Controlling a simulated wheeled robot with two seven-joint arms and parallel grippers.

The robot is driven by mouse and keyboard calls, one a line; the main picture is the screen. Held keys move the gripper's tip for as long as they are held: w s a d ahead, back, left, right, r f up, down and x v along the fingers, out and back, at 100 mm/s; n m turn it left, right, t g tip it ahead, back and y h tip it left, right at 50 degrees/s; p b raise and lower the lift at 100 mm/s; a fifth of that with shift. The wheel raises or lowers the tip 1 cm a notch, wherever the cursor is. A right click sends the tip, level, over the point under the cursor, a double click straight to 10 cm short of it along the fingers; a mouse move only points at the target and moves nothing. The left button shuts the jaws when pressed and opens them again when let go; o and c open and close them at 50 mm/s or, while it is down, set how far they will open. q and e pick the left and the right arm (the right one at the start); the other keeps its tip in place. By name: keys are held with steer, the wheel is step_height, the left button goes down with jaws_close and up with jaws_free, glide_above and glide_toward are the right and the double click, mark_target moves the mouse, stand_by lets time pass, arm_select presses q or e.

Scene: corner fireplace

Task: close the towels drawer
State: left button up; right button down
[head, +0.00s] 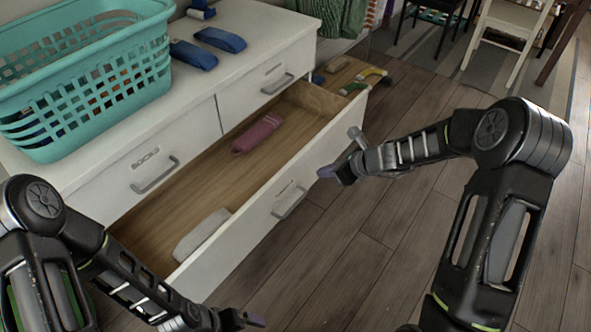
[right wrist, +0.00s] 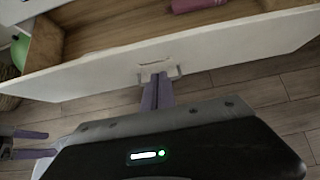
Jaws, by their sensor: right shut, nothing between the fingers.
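The wide lower drawer (head: 255,215) of a white dresser is pulled out. A rolled pink towel (head: 258,134) and a pale one (head: 201,234) lie inside it. Its front has a grey handle (head: 289,202) under a small label that I cannot read; the handle also shows in the right wrist view (right wrist: 173,72). My right gripper (head: 330,172) is shut and empty, outside the drawer front. Its fingers (right wrist: 158,88) point at the handle and partly cover it; the head view shows a gap. My left gripper (head: 248,319) is low in front of the drawer, fingers apart in the right wrist view (right wrist: 30,144).
Two shut upper drawers, one labelled SOCKS (head: 160,185), sit above. A teal basket (head: 85,85) and blue rolled cloths (head: 220,40) are on the dresser top. Chairs (head: 505,35) stand at the back. Wood floor (head: 385,230) is clear before the drawer.

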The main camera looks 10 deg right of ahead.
mark_target(288, 171)
arm_select(q)
steer(key=shift+f, duration=0.2)
arm_select(e)
steer(key=shift+w+a+r+x, duration=0.25)
steer(key=shift+r+x, duration=0.1)
steer(key=shift+x, duration=1.65)
steer(key=shift+w+a+r+x, duration=0.15)
steer(key=shift+w+r+x, duration=0.15)
steer(key=shift+x, duration=1.7)
steer(key=shift+w+a+r+x, duration=0.25)
steer(key=shift+r+x, duration=0.1)
steer(key=shift+x, duration=1.65)
